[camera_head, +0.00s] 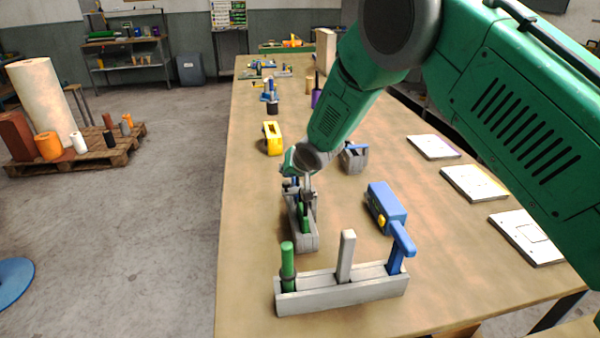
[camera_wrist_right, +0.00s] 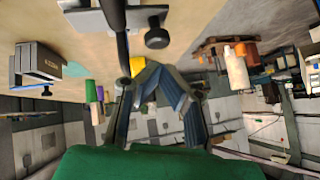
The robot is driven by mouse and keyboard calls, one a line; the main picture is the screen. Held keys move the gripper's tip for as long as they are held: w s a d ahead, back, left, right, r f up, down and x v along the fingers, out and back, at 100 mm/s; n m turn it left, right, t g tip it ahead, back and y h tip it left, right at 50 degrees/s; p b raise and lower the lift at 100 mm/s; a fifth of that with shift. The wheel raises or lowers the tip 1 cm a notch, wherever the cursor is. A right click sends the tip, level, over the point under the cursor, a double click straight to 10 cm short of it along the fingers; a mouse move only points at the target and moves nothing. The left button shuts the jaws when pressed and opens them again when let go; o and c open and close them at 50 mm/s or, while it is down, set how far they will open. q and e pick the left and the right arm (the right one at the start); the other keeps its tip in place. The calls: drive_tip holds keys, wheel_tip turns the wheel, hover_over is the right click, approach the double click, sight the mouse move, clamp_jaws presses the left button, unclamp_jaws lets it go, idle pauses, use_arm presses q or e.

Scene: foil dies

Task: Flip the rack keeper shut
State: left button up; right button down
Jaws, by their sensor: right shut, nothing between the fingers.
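A narrow grey rack (camera_head: 304,242) with green-handled pieces in it stands on the workbench, its length running away from me. My right gripper (camera_head: 305,192) is at its far end, with its fingers shut and empty. In the right wrist view the fingers (camera_wrist_right: 152,68) come together just below a dark rod and a dark knob (camera_wrist_right: 157,38) on a grey part. I cannot tell whether that part is the keeper, whether the fingers touch it, or how far the keeper is turned. A second grey rack (camera_head: 345,291) stands nearer, holding a green handle, a grey bar and a blue handle.
A blue boxy device (camera_head: 386,207) with a yellow knob stands to the right. A grey block (camera_head: 354,159) and a yellow object (camera_head: 272,138) stand farther back. Pale flat plates (camera_head: 473,183) lie along the right side. The bench's left strip is mostly clear.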

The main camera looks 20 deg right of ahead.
drive_tip(key=shift+w+a+f+b, duration=0.1)
drive_tip(key=shift+a+f+b, duration=0.3)
drive_tip(key=shift+a, duration=0.5)
drive_tip(key=shift+f, duration=0.25)
drive_tip(key=shift+d+f, duration=0.35)
drive_tip(key=shift+d, duration=0.3)
drive_tip(key=shift+d+f+b, duration=0.25)
drive_tip(key=shift+d+b, duration=0.05)
drive_tip(key=shift+b, duration=0.05)
drive_tip(key=shift+a, duration=1)
drive_tip(key=r+p, duration=0.3)
drive_tip(key=shift+w+d+r, duration=0.15)
drive_tip(key=shift+d+r, duration=0.15)
drive_tip(key=shift+r, duration=0.1)
use_arm(q)
drive_tip(key=shift+a+f+b, duration=0.25)
drive_tip(key=shift+b, duration=0.65)
use_arm(e)
drive_tip(key=s+a+r, duration=0.2)
drive_tip(key=s+r, duration=0.4)
drive_tip(key=r, duration=0.1)
drive_tip(key=shift+s+r, duration=0.25)
drive_tip(key=shift+a, duration=0.2)
